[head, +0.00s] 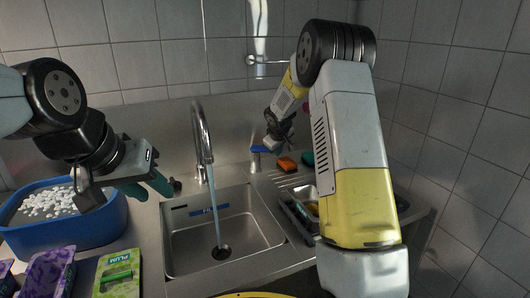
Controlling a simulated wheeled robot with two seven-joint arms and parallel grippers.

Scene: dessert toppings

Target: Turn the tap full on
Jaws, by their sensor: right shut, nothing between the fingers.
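The chrome tap (202,135) rises behind the steel sink (168,238) in the head view. A stream of water (213,205) runs from its spout down to the drain. I cannot clearly make out the tap's lever at this size. My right gripper (271,143) is shut and empty, to the right of the tap and apart from it, near a blue-topped item (257,151). My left gripper (112,186) hangs at the left, above the blue tub's right side; I cannot tell whether its fingers are open.
A blue tub (100,228) with white pieces stands at the left. Purple (48,272) and green (118,275) packs lie at the front left. An orange sponge (287,164) and a tray (296,216) are right of the sink. Tiled walls close the back and right.

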